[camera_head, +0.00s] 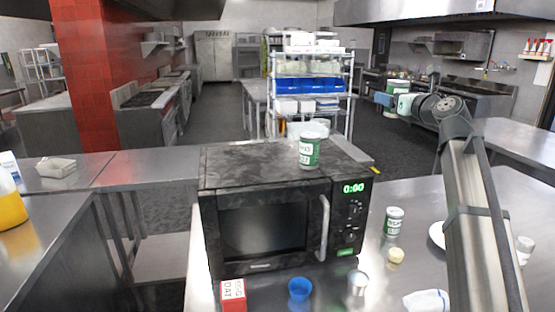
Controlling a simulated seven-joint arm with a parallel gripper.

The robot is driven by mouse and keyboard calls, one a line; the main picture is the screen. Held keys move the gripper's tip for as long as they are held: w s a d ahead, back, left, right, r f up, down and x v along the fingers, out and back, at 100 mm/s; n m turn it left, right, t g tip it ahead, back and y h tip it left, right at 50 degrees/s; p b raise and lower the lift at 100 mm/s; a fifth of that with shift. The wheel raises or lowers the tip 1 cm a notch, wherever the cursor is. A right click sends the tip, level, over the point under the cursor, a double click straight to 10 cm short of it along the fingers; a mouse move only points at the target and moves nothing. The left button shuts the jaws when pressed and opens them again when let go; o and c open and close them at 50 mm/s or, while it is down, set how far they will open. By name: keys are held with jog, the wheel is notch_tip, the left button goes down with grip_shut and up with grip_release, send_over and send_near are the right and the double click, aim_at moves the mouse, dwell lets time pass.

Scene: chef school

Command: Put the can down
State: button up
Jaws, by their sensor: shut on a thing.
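My gripper (389,99) is raised at the upper right, above the level of the microwave top and over the right side of the counter. It is shut on a small green-and-white can (398,85), which is partly hidden by the gripper and too small to read. Another green-and-white can (310,153) stands upright on the black microwave (240,165). A similar can (394,221) stands upright on the steel counter (385,275) right of the microwave.
A red box (233,294), a blue cup (300,289) and a metal cup (358,282) are in front of the microwave. A small yellowish item (396,256), a white cloth (427,300) and a white plate (437,235) lie to the right. The microwave top is bare left of its can.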

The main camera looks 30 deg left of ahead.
jog(key=s+a+n+g+y, duration=0.1)
jog(key=s+a+n+g, duration=0.15)
jog(key=s+a, duration=0.85)
jog(key=s+a+n+g+y, duration=0.1)
jog(key=s+a+g+y, duration=0.3)
jog(key=a, duration=1.2)
jog(key=s+a+n+g+h, duration=0.1)
jog(key=s+a+n, duration=0.1)
jog(key=s+a, duration=0.95)
jog(key=shift+w+a+f, duration=0.35)
jog(key=shift+w+f, duration=0.15)
jog(key=shift+f, duration=2.05)
jog(key=shift+w+a+f, duration=0.4)
jog(key=shift+w+f, duration=0.05)
jog(key=shift+f, duration=2.05)
jog(key=shift+w+a+f, duration=0.35)
jog(key=shift+w+f, duration=0.15)
jog(key=shift+f, duration=2.05)
jog(key=shift+f, duration=0.15)
jog(key=o, duration=1.3)
jog(key=shift+c, duration=0.2)
